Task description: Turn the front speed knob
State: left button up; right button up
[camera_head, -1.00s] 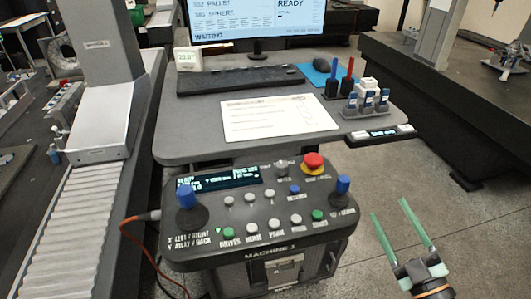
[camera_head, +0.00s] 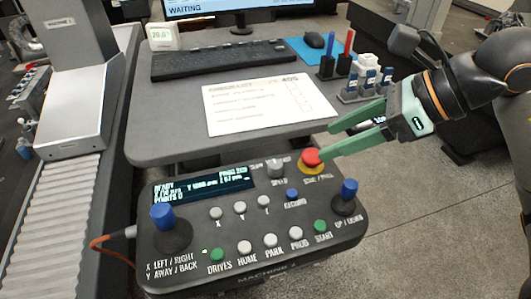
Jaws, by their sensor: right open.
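The control box (camera_head: 345,240) has a small grey speed knob (camera_head: 276,166) near its back edge, above the SPEED label and right of the lit display. The red stop button (camera_head: 312,158) with its yellow ring stands just right of the knob. My right gripper (camera_head: 327,142) comes in from the right, open and empty, its two green fingers pointing left. The lower fingertip overlaps the red button in the picture; I cannot tell whether they touch. The knob lies a little left of and below the fingertips. My left gripper is not in view.
Two blue-topped joysticks (camera_head: 162,222) (camera_head: 347,196) stand at the box's sides, with several push buttons between. Behind are a checklist sheet (camera_head: 265,105), keyboard (camera_head: 215,60), pen holder (camera_head: 330,65) and a rack (camera_head: 365,82) of blue-marked pieces. Open floor lies at right.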

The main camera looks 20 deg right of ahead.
aim_at(277, 164)
jog(key=p+x, duration=0.2)
jog(key=x, duration=1)
jog(key=shift+f, duration=0.1)
grip_shut()
